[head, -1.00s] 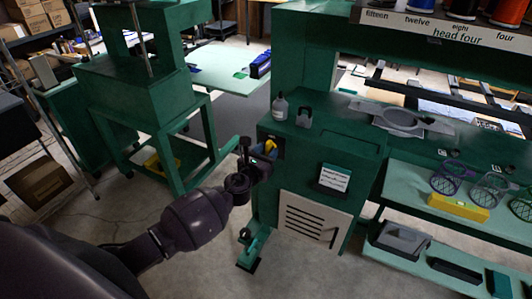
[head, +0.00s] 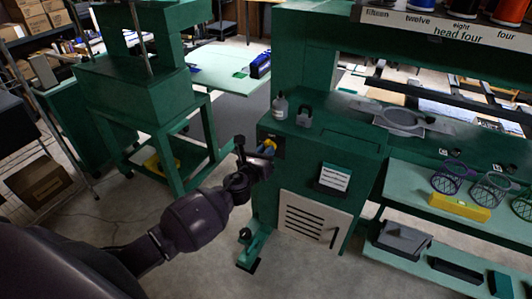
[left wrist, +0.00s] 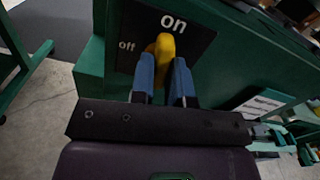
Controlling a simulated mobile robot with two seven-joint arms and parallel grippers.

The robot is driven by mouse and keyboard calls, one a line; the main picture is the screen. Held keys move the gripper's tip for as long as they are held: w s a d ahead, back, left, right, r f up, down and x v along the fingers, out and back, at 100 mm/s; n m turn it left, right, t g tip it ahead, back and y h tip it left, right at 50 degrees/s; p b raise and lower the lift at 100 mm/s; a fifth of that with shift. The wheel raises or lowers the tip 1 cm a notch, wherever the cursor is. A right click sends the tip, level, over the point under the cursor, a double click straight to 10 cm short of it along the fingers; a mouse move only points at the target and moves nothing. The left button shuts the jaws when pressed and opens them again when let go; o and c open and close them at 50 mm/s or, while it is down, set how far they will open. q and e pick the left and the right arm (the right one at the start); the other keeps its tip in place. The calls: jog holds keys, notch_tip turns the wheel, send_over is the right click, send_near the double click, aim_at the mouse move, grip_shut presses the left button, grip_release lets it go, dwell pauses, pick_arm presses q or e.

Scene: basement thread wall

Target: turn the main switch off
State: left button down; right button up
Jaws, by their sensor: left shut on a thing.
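The main switch is a yellow handle (left wrist: 165,46) on a black plate (left wrist: 188,32) marked "on" at the top and "off" at the left, in the left wrist view. The handle stands close to upright, its top just under the word "on". My left gripper (left wrist: 163,75) is shut on the handle, one blue finger on each side of it. In the head view my left gripper (head: 262,152) is at the left end of the green machine cabinet (head: 300,160), at the switch (head: 271,146), which it partly hides. My right gripper is not in view.
A bottle (head: 280,107) and a grey padlock-shaped thing (head: 305,115) stand on the cabinet top. A paper holder (head: 333,178) and a vented panel (head: 308,218) are on its front. Open floor lies left of the cabinet.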

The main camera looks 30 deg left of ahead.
pick_arm(q)
jog(key=shift+a+f+n+b, duration=0.1)
jog(key=shift+n+b, duration=0.1)
jog(key=shift+n, duration=3.75)
jog(key=shift+f+n+b, duration=0.1)
jog(key=shift+n+b, duration=0.1)
jog(key=shift+n, duration=3.75)
jog(key=c, duration=1.1)
grip_release()
jog(key=s, duration=1.1)
jog(key=shift+w, duration=0.1)
